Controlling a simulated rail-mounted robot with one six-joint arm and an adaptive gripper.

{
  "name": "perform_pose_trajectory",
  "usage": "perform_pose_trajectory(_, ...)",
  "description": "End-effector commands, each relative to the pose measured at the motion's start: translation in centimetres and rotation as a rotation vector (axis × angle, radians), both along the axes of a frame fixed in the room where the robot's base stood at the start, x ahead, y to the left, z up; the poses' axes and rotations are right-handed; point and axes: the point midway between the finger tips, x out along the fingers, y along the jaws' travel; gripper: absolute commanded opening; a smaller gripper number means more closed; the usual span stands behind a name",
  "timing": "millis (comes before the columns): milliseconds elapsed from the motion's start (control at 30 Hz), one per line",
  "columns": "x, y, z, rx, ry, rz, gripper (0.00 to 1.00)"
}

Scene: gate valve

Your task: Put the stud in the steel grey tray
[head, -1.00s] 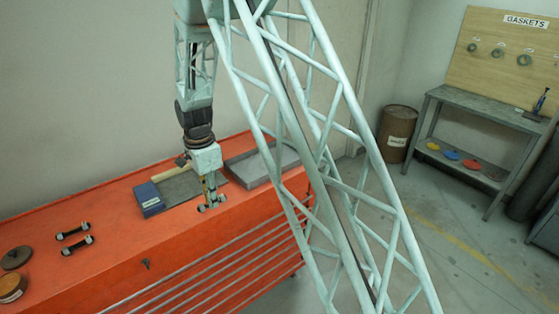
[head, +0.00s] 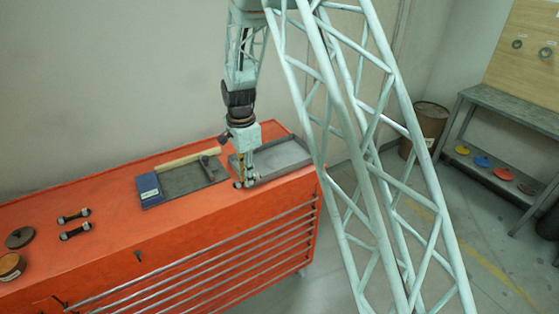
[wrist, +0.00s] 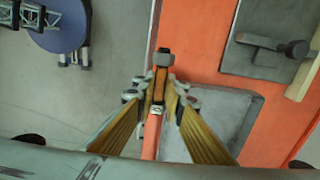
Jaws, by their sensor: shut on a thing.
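The stud (head: 244,184), a short dark rod with grey nuts at its ends, is between the fingertips of my gripper (head: 245,178). My gripper points down and is shut on it. In the wrist view the stud (wrist: 164,60) shows between the yellow fingers, above the orange bench strip. The steel grey tray (head: 290,160) is shallow and lies at the bench's right end. My gripper is by its front left corner. In the wrist view the tray (wrist: 256,112) is just right of the fingers and partly hidden by them. The height of the stud is hard to tell.
Two similar studs (head: 74,216) lie on the orange bench (head: 110,245) further left. A dark disc (head: 20,237) and a brown tin (head: 10,266) stand at the left end.

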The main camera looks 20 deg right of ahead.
Motion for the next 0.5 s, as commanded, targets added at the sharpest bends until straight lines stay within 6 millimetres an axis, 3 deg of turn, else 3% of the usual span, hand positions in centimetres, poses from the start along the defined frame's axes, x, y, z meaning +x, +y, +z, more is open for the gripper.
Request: perform_pose_trajectory(500,0.44,-0.22,-0.03,0.0,0.0,0.0,0.0)
